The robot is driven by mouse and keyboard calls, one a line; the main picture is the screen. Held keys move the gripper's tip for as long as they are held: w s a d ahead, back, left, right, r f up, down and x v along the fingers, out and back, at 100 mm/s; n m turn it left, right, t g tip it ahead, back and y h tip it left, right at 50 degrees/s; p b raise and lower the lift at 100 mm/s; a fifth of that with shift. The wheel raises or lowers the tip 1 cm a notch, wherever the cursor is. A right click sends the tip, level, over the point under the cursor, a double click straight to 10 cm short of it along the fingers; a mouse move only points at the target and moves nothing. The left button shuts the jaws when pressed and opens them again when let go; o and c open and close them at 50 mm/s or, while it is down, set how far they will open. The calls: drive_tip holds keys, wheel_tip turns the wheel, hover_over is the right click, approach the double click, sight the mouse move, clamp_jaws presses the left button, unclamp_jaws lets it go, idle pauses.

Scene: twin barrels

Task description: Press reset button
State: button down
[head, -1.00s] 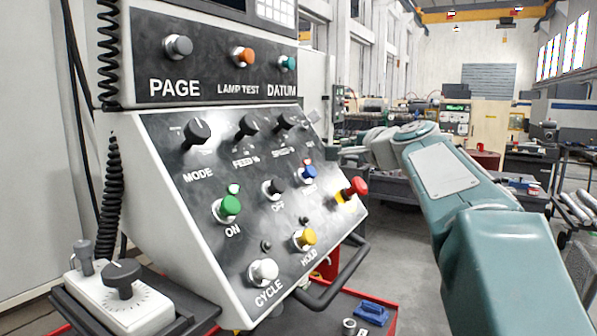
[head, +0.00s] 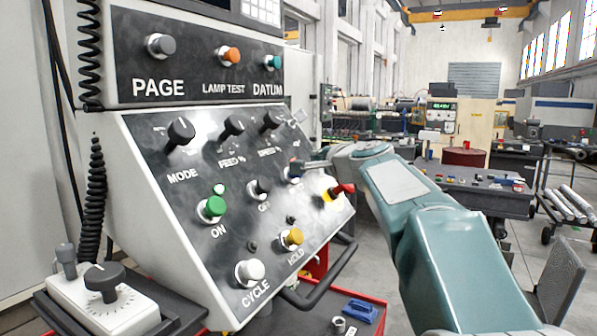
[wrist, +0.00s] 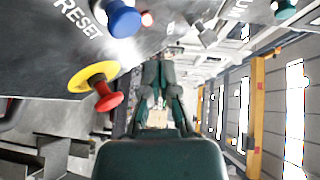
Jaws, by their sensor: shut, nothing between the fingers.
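The blue reset button (wrist: 122,20) sits beside the "RESET" label (wrist: 80,18) at the top left of the wrist view, with its cap in clear sight. In that view the fingertips are to the right of and below the blue button. Whether they touch the button or panel is unclear.
A red mushroom button (head: 344,188) on a yellow base is close to the right of the reset button; it also shows in the wrist view (wrist: 107,97). The OFF button (head: 259,189), yellow HOLD button (head: 291,237) and several knobs share the sloped panel (head: 150,135).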

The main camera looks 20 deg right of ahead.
sight(303, 200)
drive_tip(key=shift+w+a+f, duration=0.7)
drive_tip(key=shift+w+f, duration=0.15)
idle(0.9)
drive_tip(key=shift+w+a+f, duration=0.2)
drive_tip(key=shift+w+a+f, duration=0.25)
drive_tip(key=shift+w+f, duration=0.1)
idle(1.0)
idle(0.4)
drive_tip(key=shift+s+d+r, duration=0.45)
drive_tip(key=shift+s+r, duration=0.15)
drive_tip(key=s+d+r, duration=0.2)
drive_tip(key=s+r, duration=0.1)
drive_tip(key=shift+d+r, duration=0.1)
drive_tip(key=shift+d, duration=0.15)
idle(0.3)
